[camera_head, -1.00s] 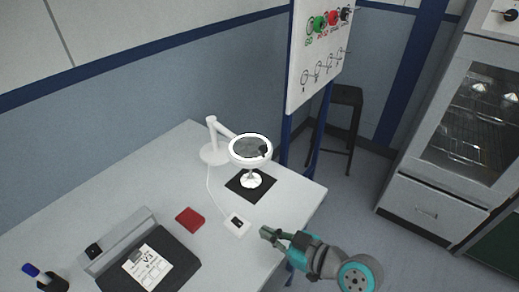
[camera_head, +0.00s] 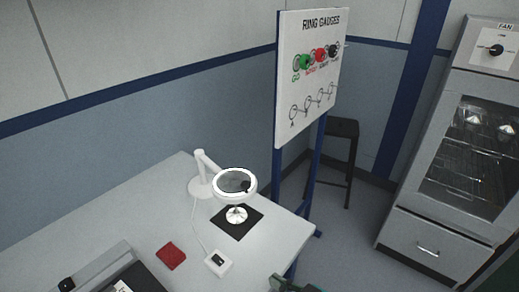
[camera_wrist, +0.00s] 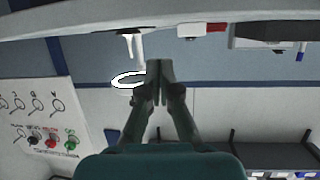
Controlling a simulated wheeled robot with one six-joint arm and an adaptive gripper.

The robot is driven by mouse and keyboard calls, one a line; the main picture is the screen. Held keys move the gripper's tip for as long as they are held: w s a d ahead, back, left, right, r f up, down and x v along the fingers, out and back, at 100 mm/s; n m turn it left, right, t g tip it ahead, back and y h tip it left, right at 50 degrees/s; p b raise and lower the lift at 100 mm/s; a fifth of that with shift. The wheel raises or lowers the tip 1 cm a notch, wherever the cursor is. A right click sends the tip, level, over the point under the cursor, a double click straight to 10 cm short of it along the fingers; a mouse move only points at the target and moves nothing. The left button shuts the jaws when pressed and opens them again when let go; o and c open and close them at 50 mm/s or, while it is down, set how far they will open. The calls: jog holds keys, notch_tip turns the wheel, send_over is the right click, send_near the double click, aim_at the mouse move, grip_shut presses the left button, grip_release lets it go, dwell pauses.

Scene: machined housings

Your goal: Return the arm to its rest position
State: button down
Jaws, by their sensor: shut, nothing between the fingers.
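My gripper (camera_wrist: 160,72) shows in the wrist view with its two fingers together and nothing between them. In the head view only a small part of my gripper (camera_head: 290,284) shows at the bottom edge, past the table's front right corner. The wrist view is upside down, with the table edge along its top. The rest of the arm is out of the head view.
A board (camera_head: 312,80), a black stool (camera_head: 341,130) and a glass-fronted cabinet (camera_head: 470,150) stand beyond.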

jog(key=s+d+f+m+t+h, duration=0.1)
jog(key=s+d+f+m+h, duration=0.35)
jog(key=s, duration=0.35)
jog(key=s+d+f+m+t+h, duration=0.2)
jog(key=s+d+f+m+h, duration=0.1)
jog(key=s+d+f, duration=0.3)
jog(key=s+d+r+h, duration=0.1)
jog(key=s+r, duration=0.2)
jog(key=s, duration=0.3)
jog(key=s+d+r+t, duration=0.1)
jog(key=s+r, duration=0.1)
jog(key=s, duration=0.4)
jog(key=s+d+r+m+h, duration=0.1)
jog(key=s+r, duration=0.2)
jog(key=s, duration=0.3)
jog(key=shift+s+d+r+t+h, duration=0.15)
jog(key=shift+s+r+t+h, duration=0.15)
jog(key=shift+s+h, duration=0.1)
